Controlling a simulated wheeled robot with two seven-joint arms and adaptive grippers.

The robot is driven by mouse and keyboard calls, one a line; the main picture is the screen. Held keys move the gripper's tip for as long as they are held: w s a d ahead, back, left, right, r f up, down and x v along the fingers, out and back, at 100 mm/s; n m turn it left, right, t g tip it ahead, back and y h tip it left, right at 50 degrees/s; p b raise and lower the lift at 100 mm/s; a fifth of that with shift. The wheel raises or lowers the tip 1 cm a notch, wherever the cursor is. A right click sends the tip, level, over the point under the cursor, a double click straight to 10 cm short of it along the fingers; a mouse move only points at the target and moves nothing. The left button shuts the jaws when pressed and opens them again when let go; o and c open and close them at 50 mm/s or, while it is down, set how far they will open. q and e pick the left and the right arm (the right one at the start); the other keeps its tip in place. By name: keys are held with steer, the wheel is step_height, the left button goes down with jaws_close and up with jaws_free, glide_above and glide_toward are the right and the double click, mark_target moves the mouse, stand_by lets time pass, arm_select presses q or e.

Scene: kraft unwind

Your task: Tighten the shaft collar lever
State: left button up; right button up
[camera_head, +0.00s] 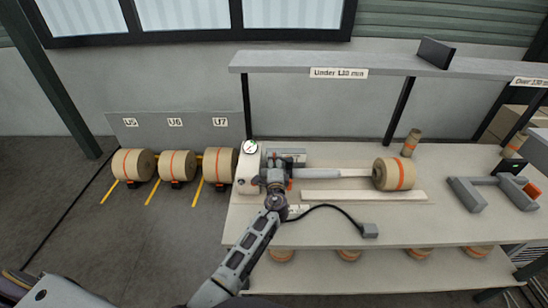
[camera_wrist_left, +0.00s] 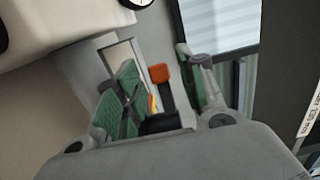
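The collar lever shows in the left wrist view as a dark lever with an orange-red tip (camera_wrist_left: 160,73). In the head view a small red piece (camera_head: 290,184) shows beside my left gripper (camera_head: 274,178), at the left end of the pale shaft (camera_head: 340,173). In the left wrist view my left gripper (camera_wrist_left: 163,88) has its green-padded fingers spread, with the lever between them and gaps visible. The collar is mostly hidden behind the gripper in the head view. A kraft roll (camera_head: 407,174) sits on the shaft's right part. My right gripper is not in view.
A pale unit with a round gauge (camera_head: 250,147) stands left of the gripper. A black cable runs to a grey box (camera_head: 370,230). A grey forked fixture (camera_head: 466,194) lies at the right. A shelf (camera_head: 390,64) spans above the bench. Rolls (camera_head: 177,165) line the left.

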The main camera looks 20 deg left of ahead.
arm_select(q)
steer(key=shift+x, duration=1.3)
jaws_close()
